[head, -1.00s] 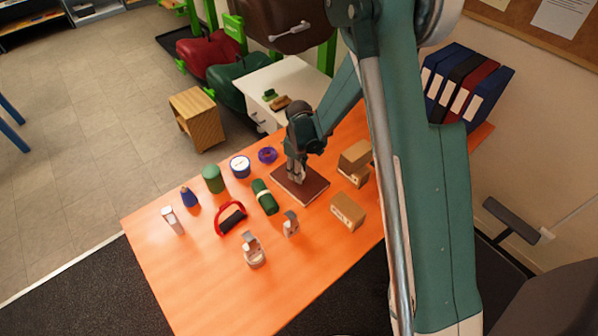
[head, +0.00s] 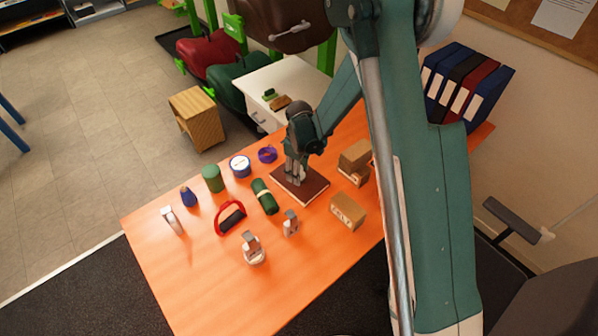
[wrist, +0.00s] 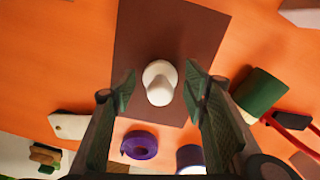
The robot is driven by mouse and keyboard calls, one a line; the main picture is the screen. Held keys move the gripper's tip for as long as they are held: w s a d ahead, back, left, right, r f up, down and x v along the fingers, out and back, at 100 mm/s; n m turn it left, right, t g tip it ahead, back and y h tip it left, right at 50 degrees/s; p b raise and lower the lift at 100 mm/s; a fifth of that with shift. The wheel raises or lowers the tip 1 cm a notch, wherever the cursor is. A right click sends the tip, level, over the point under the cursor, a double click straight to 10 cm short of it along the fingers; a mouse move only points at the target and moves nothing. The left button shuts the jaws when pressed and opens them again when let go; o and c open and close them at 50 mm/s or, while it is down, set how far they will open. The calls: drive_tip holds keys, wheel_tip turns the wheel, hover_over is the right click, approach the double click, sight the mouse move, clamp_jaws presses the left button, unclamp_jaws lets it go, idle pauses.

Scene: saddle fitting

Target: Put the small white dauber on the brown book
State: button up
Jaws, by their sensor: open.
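The small white dauber (wrist: 159,83) stands on the brown book (wrist: 205,45) in the wrist view, between my open fingertips and apart from both. My gripper (wrist: 158,95) points down over the book, its two fingers spread on either side of the dauber. In the head view my gripper (head: 295,178) is over the brown book (head: 313,187), which lies flat on the orange table. The dauber cannot be made out there behind the fingers.
On the orange table (head: 200,290), a dark green roll (head: 265,197), a purple ring (head: 267,154) and a white-and-blue tin (head: 240,166) stand left of the book. The table's front left is clear.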

drive_tip(key=shift+r, duration=0.1)
drive_tip(key=shift+r, duration=6.05)
drive_tip(key=shift+r, duration=0.1)
drive_tip(key=s+d+r+m+t, duration=0.1)
drive_tip(key=s+d+r+m, duration=0.1)
drive_tip(key=s+d+r, duration=0.4)
drive_tip(key=s+d+r+m+t, duration=0.1)
drive_tip(key=d+r+m, duration=0.1)
drive_tip(key=d+r, duration=0.45)
drive_tip(key=s+d+r+m+t, duration=0.15)
drive_tip(key=s+d+r, duration=0.25)
drive_tip(key=r, duration=0.5)
drive_tip(key=s+d+r+m+t, duration=0.2)
drive_tip(key=s+d, duration=0.4)
drive_tip(key=s, duration=0.3)
drive_tip(key=s+d+r+m+t, duration=0.1)
drive_tip(key=s+d+r+m, duration=0.2)
drive_tip(key=s, duration=0.7)
drive_tip(key=d+m, duration=0.2)
drive_tip(key=d, duration=0.1)
drive_tip(key=shift+s+d+t, duration=0.25)
drive_tip(key=shift+d+t, duration=0.05)
drive_tip(key=shift+t, duration=0.05)
